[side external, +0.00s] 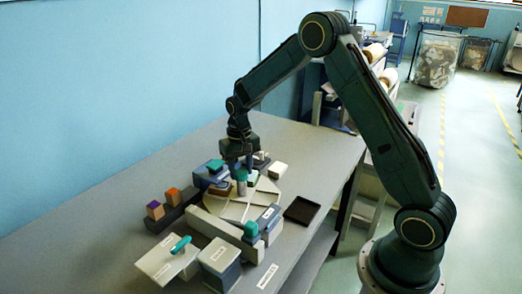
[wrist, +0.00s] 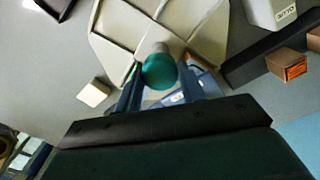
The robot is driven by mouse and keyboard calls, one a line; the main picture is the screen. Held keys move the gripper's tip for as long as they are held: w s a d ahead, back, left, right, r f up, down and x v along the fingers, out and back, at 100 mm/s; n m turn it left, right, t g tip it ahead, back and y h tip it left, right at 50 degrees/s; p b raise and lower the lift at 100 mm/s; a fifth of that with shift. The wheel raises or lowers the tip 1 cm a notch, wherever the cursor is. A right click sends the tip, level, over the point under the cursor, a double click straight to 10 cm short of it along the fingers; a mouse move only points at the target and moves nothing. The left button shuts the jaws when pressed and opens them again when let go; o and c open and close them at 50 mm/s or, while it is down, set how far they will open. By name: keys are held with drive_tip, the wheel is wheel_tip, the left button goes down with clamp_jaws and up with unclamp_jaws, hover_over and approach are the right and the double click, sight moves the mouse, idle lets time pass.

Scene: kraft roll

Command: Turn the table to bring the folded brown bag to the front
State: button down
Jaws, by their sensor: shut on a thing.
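The turntable (side external: 232,209) is a pale cream disc with raised dividers on the grey bench; part of it also shows at the top of the wrist view (wrist: 118,22). My gripper (side external: 241,172) points down over its far part. In the wrist view, my gripper (wrist: 160,85) has its two fingers on either side of a teal-topped knob (wrist: 160,71) and is shut on it. The knob's grey stem shows just beyond the teal top. I cannot make out a folded brown bag in either view; my gripper hides part of the disc.
A dark rack (side external: 177,219) with small wooden blocks stands left of the turntable. White and grey boxes (side external: 219,256) crowd the front. A black tray (side external: 303,210) lies at the right. A cream block (side external: 278,170) sits behind. The bench's left stretch is clear.

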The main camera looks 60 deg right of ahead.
drive_tip(key=shift+n, duration=3.7)
drive_tip(key=shift+r+n, duration=0.1)
drive_tip(key=shift+n, duration=3.3)
drive_tip(key=c, duration=0.9)
unclamp_jaws()
drive_tip(key=shift+o, duration=0.2)
drive_tip(key=shift+r, duration=0.1)
wheel_tip(320, 180, up, 14)
drive_tip(key=shift+f, duration=0.25)
